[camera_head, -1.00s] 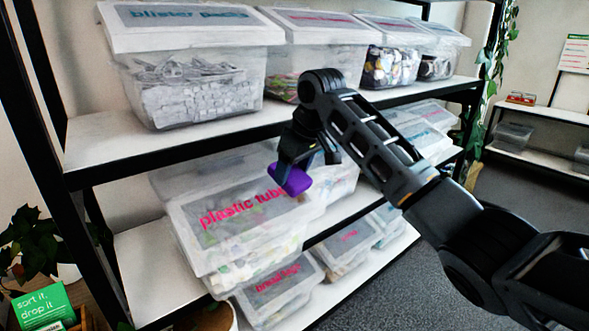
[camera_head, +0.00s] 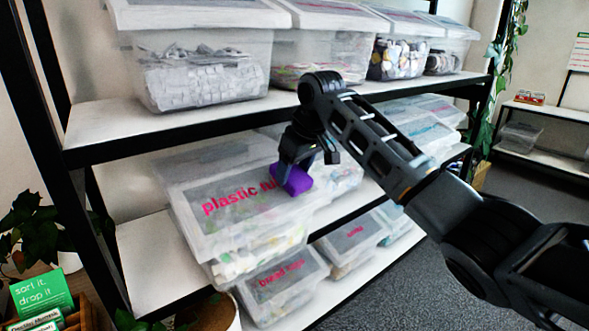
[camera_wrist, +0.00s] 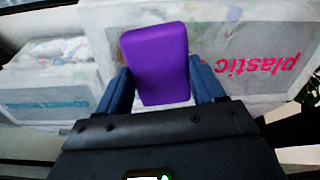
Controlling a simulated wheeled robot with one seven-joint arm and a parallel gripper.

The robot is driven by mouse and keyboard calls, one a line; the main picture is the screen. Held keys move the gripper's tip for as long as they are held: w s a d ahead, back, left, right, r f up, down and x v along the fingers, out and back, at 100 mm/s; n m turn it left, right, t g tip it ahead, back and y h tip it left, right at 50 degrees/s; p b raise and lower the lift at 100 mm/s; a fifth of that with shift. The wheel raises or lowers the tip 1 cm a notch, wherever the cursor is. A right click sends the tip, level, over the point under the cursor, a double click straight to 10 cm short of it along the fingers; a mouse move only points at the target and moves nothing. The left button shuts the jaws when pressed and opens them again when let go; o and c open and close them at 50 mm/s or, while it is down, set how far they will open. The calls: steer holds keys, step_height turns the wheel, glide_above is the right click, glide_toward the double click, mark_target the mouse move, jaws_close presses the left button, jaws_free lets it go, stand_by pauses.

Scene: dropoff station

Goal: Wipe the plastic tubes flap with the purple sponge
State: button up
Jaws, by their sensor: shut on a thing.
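The purple sponge (camera_head: 292,179) is held between the fingers of my gripper (camera_head: 291,160), which is shut on it. In the wrist view the sponge (camera_wrist: 156,62) stands out between the two blue fingertips of my gripper (camera_wrist: 160,88). The plastic tubes flap (camera_head: 222,205) is the sloped grey lid front of a clear box on the middle shelf. The sponge is at the flap's right part and covers the end of the pink lettering. I cannot tell whether it touches the flap. The flap (camera_wrist: 268,62) also shows behind the sponge in the wrist view, with its lettering upside down.
The upper shelf (camera_head: 110,118) hangs above my gripper and carries several clear boxes. The bread tags box (camera_head: 282,285) stands low, below the plastic tubes box. A plant (camera_head: 30,225) and a green sign (camera_head: 42,291) are at the lower left. Open floor (camera_head: 400,300) lies right of the shelves.

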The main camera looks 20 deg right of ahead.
mark_target(303, 170)
steer(key=shift+x, duration=1.05)
stand_by(0.4)
steer(key=shift+w+d+r, duration=0.1)
steer(key=shift+w+d, duration=0.15)
steer(key=shift+d, duration=0.5)
steer(key=shift+w+d, duration=0.2)
steer(key=shift+d, duration=0.5)
steer(key=shift+w+d, duration=0.25)
steer(key=shift+d, duration=0.5)
steer(key=shift+w+d, duration=0.25)
steer(key=shift+d, duration=0.5)
steer(key=shift+w+d, duration=0.25)
steer(key=shift+d, duration=0.45)
steer(key=shift+p, duration=0.45)
steer(key=shift+p, duration=0.3)
